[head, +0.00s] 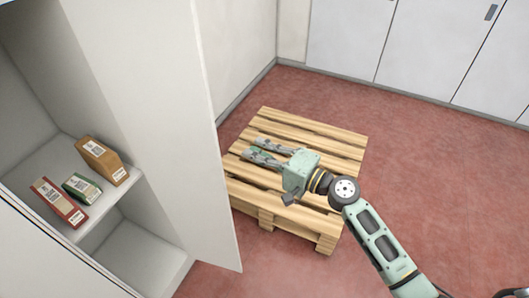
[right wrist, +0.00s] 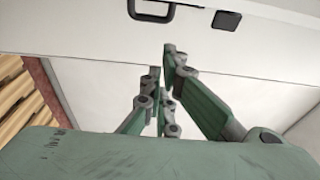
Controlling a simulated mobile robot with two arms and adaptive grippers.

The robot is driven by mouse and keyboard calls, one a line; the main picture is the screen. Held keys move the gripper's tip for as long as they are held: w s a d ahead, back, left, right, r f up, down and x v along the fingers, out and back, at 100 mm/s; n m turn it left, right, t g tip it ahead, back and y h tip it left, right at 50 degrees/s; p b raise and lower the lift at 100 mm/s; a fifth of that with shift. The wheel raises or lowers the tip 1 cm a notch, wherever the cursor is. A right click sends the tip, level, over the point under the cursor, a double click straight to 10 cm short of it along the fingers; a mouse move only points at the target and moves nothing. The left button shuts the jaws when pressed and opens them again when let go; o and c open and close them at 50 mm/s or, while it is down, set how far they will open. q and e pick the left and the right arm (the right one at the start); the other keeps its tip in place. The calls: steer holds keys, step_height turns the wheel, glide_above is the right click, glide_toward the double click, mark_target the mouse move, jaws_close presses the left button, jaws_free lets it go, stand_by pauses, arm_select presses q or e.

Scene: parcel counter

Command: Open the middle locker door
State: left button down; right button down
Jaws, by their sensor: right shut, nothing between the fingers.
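A white locker door (head: 150,100) stands swung open at the left of the head view, with the locker's inside showing to its left. I cannot tell from the frames whether it is the middle one. My right gripper (head: 252,147) is to the right of this door, apart from it in the picture and over the wooden pallet. It is shut and empty, its fingers pointing left toward the door. The right wrist view shows a white panel (right wrist: 90,22) with a dark handle (right wrist: 152,12) and a dark square latch (right wrist: 227,19) beyond the fingers. My left gripper is out of view.
Inside the locker, a shelf (head: 112,203) holds a brown box (head: 102,160), a green-and-white box (head: 82,188) and a red-and-brown box (head: 59,203). A wooden pallet (head: 335,145) lies on the red floor (head: 460,190). White cabinets (head: 430,45) line the back. Floor at the right is clear.

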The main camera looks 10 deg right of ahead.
steer(key=p+x, duration=0.1)
steer(key=x, duration=0.5)
steer(key=s+p, duration=0.1)
steer(key=s, duration=0.1)
steer(key=s+a+p, duration=0.1)
steer(key=s, duration=0.1)
steer(key=shift+a+f, duration=0.1)
steer(key=shift+a, duration=0.1)
